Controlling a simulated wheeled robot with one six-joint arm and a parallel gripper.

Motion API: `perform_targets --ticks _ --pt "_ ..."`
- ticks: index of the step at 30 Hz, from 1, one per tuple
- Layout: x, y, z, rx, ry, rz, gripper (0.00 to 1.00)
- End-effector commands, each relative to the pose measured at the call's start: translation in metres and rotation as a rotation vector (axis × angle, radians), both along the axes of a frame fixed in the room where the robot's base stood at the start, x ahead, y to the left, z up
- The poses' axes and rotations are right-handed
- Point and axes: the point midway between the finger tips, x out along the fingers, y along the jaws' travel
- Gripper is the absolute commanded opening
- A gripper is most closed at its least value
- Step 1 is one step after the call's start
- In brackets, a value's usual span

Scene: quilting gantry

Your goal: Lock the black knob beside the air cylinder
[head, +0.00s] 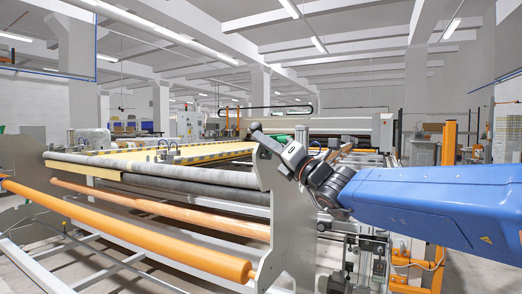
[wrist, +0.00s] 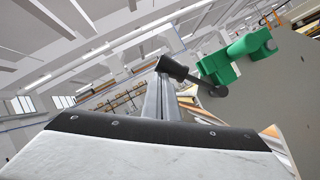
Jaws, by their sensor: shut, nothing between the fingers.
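The black knob (wrist: 172,67) shows in the wrist view as a dark handle on a short lever. The lever ends in a round joint against a green body (wrist: 236,58). I cannot tell whether that body is the air cylinder. My gripper (wrist: 162,90) is shut and empty, its grey fingers pointing at the knob's free end. They look very close to it, but I cannot tell whether they touch. In the head view my gripper (head: 258,131) is at the top of the grey end plate (head: 291,215), and the knob cannot be made out there.
An orange roller (head: 140,232), a copper-coloured roller (head: 170,209) and a grey padded roller (head: 150,171) run left from the end plate. A yellow-edged quilting bed (head: 200,150) lies behind. An orange post (head: 449,143) stands at right.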

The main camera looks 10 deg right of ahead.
Motion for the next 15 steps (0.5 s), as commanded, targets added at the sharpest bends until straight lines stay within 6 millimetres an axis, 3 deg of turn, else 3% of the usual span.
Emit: perform_targets --ticks 15 --pt "0.022 -0.015 0.03 0.213 0.294 0.0 0.0"
